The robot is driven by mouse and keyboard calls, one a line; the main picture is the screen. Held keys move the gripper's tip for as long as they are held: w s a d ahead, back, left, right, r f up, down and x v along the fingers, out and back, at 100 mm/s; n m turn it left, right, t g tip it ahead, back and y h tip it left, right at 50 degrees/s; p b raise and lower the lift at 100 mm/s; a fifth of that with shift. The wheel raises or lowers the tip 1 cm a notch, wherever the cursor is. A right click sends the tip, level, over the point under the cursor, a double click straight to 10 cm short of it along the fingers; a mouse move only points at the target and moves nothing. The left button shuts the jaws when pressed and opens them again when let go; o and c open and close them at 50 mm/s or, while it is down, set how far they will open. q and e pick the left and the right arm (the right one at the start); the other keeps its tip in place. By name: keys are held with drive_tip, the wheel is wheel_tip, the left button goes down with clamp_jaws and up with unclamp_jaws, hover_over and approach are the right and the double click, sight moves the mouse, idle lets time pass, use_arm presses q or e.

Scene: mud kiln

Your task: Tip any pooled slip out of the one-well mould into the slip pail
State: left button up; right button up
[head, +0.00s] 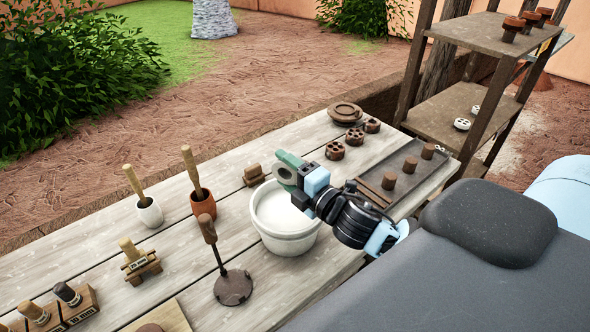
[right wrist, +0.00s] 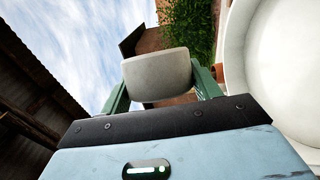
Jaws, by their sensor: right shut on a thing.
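My right gripper (head: 289,171) is above the back rim of the white slip pail (head: 284,240), its wrist rolled over to one side. Its green fingers are shut on a small pale grey-beige piece, which looks like the one-well mould (right wrist: 157,76). The fingers mostly cover it in the head view. Its well and any slip in it cannot be made out. The pail stands upright on the table with a pale surface inside, and its rim also shows at the right of the right wrist view (right wrist: 235,60). My left gripper is not in view.
A brown stand with a handle (head: 233,287) is left of the pail. Two cups with wooden handles (head: 202,205) (head: 149,213) stand farther left. A dark tray (head: 411,194) with brown plugs is to the right, and brown holed discs (head: 335,150) lie behind. A shelf (head: 455,115) stands beyond.

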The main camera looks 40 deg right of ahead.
drive_tip(key=shift+r+m+g+p, duration=0.25)
drive_tip(key=shift+m+g+p, duration=0.25)
drive_tip(key=shift+m, duration=0.7)
drive_tip(key=shift+m+g, duration=0.4)
drive_tip(key=shift+m, duration=0.5)
drive_tip(key=shift+f+m, duration=0.1)
drive_tip(key=shift+m, duration=0.4)
drive_tip(key=m+g+y, duration=0.1)
drive_tip(key=m, duration=0.1)
drive_tip(key=m+g+y, duration=0.1)
drive_tip(key=m, duration=0.1)
drive_tip(key=shift+d+m+g, duration=0.15)
drive_tip(key=shift+m+g, duration=0.15)
drive_tip(key=shift+g, duration=0.1)
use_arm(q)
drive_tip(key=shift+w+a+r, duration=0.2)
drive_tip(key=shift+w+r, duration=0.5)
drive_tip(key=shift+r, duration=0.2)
use_arm(e)
drive_tip(key=m+g+y, duration=0.1)
drive_tip(key=m, duration=0.1)
drive_tip(key=m+y, duration=0.1)
drive_tip(key=m, duration=0.1)
drive_tip(key=shift+g, duration=0.4)
drive_tip(key=shift+f, duration=0.1)
